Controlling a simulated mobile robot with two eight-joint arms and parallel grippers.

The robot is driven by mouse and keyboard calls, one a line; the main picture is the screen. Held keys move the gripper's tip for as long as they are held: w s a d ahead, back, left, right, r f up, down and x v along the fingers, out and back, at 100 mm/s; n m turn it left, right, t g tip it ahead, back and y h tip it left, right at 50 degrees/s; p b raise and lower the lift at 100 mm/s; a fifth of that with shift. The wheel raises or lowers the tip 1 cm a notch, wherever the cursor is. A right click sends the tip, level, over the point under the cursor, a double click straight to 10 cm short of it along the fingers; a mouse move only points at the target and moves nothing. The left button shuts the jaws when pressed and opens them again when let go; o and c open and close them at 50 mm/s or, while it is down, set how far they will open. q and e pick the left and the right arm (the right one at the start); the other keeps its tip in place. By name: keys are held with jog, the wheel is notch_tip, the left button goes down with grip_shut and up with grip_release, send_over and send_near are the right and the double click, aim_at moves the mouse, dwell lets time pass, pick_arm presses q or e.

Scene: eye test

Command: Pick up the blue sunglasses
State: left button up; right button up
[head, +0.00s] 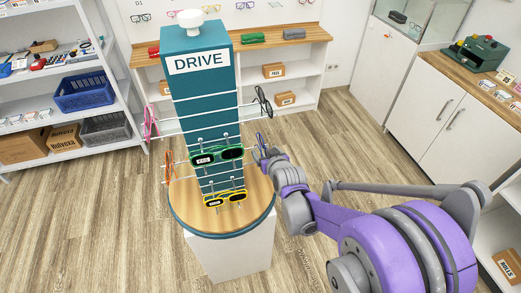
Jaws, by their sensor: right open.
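A teal display stand (195,65) marked DRIVE stands on a round wooden-topped pedestal (260,200) and carries several glasses. Slim blue glasses (261,139) hang on its right side, seen nearly edge-on. My right gripper (259,153) is open beside the stand's right side, at the lower end of the blue glasses. They look very close, and I cannot tell whether they touch or whether the glasses are between the fingers. My left gripper is out of view.
Green glasses (218,156) and yellow glasses (225,198) hang on the stand's front. Black glasses (262,101) hang above the blue ones. Pink (149,123) and orange glasses (168,160) hang at left. Shelves stand behind and left; white cabinets (440,120) stand right. Wooden floor is clear around.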

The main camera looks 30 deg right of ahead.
aim_at(262, 148)
jog(key=shift+x, duration=3.15)
jog(key=shift+w+a+r, duration=0.1)
jog(key=shift+r, duration=0.05)
grip_shut()
